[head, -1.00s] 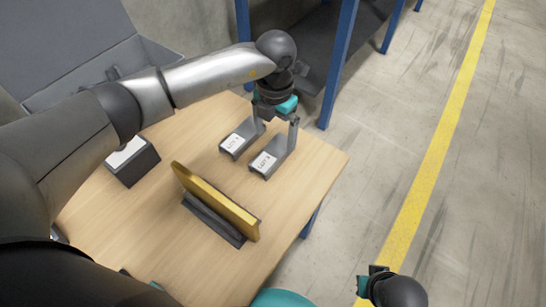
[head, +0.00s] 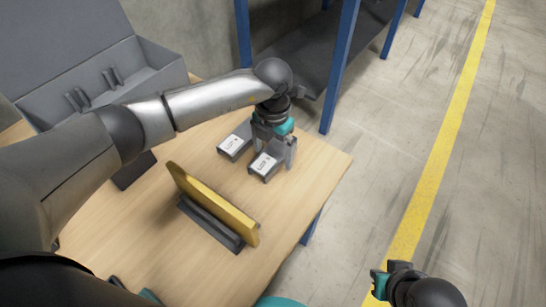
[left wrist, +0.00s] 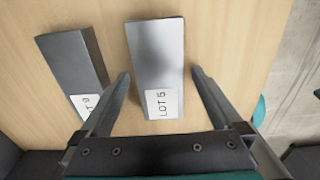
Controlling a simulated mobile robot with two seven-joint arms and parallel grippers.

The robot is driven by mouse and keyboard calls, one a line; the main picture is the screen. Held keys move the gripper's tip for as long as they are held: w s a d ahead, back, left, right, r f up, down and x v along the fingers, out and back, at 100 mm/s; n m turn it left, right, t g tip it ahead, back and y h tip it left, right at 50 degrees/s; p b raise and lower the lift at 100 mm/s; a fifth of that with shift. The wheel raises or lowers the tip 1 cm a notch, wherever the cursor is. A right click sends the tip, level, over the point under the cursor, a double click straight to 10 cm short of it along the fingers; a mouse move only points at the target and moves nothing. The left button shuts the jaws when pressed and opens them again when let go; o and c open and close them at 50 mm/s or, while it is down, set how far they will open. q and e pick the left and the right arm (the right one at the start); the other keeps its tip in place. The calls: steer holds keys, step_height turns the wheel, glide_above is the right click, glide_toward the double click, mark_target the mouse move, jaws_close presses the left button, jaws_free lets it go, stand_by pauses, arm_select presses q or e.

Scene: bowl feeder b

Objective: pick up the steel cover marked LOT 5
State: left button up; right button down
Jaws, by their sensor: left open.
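The steel cover marked LOT 5 (head: 265,165) lies on the wooden table near its far right part. In the left wrist view the LOT 5 cover (left wrist: 157,58) is a grey steel piece with a white label, which reads LOT 5. My left gripper (head: 273,148) is low over it and open. In the left wrist view the left gripper (left wrist: 160,76) has one finger on each side of the cover, with a small gap on both sides. A similar cover (head: 235,143) lies to the left; its label (left wrist: 84,105) is partly hidden by a finger.
A yellow plate (head: 212,204) stands in a dark base on the table's near side. A grey box (head: 140,65) with uprights is at the back left. A dark block (head: 133,172) is mostly behind my left arm. My right gripper (head: 381,283) is over the floor, off the table.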

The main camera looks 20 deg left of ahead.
arm_select(q)
jaws_close()
stand_by(0.8)
